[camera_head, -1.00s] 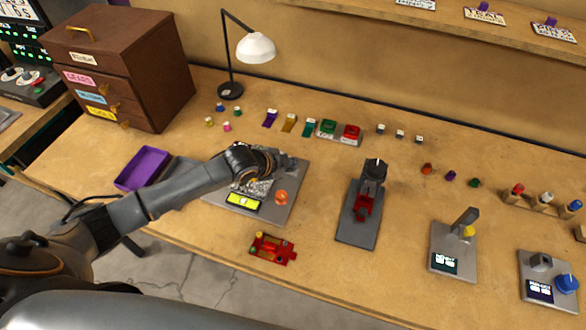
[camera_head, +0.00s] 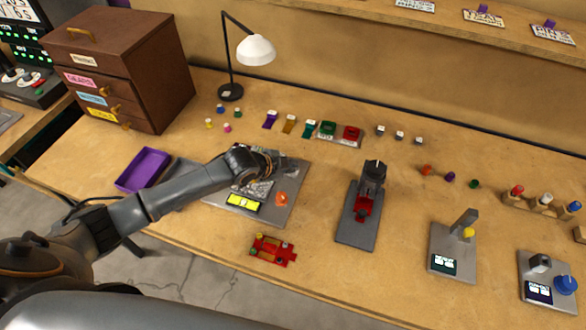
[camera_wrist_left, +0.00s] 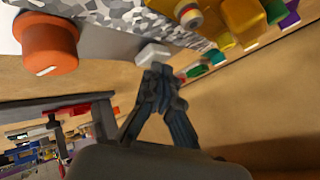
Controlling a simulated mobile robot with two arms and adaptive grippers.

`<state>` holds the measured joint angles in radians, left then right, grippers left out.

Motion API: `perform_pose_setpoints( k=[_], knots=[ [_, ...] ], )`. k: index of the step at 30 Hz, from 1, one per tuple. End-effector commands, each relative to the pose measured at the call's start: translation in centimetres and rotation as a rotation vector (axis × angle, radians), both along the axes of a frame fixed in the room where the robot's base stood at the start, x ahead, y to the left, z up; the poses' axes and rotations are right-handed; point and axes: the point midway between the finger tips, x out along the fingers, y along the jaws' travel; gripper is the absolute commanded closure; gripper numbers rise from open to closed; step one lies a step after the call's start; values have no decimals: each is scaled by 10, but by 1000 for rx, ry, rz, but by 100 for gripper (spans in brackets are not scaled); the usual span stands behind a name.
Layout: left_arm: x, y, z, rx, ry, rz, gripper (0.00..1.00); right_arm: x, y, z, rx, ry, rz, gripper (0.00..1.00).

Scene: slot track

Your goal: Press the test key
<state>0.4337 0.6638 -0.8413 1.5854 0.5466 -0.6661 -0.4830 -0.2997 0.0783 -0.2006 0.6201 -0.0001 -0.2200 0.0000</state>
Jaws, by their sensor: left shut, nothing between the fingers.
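My left gripper (camera_head: 282,166) reaches over the back of a grey plate (camera_head: 286,211) in the head view. The plate has a bright yellow display (camera_head: 244,202), an orange knob (camera_head: 281,199) and a speckled grey block (camera_head: 258,188). In the left wrist view, my left gripper's fingers (camera_wrist_left: 158,75) are together and empty. A small pale key (camera_wrist_left: 152,54) sits just beyond their tips; I cannot tell whether they touch it. No label on it is readable. The orange knob also shows in the left wrist view (camera_wrist_left: 48,42). My right gripper is not in view.
A red slotted part (camera_head: 271,250) lies in front of the plate. A black press-like device (camera_head: 368,195) stands to its right. Green (camera_head: 327,130) and red (camera_head: 351,134) buttons are behind. A purple tray (camera_head: 143,170) and a lamp (camera_head: 256,49) stand left and back.

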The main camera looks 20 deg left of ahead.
Motion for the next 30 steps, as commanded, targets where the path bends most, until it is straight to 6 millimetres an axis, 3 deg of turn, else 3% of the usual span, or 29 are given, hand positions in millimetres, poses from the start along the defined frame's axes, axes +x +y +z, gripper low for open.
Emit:
perform_pose_setpoints(
  k=[5, 17, 30],
  knots=[
    [0, 0, 12, 0, 0, 0, 100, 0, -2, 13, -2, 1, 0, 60],
    [0, 0, 14, -1, -1, 0, 100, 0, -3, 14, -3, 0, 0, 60],
    [0, 0, 56, -1, -2, -1, 100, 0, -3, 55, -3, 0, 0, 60]
  ],
)
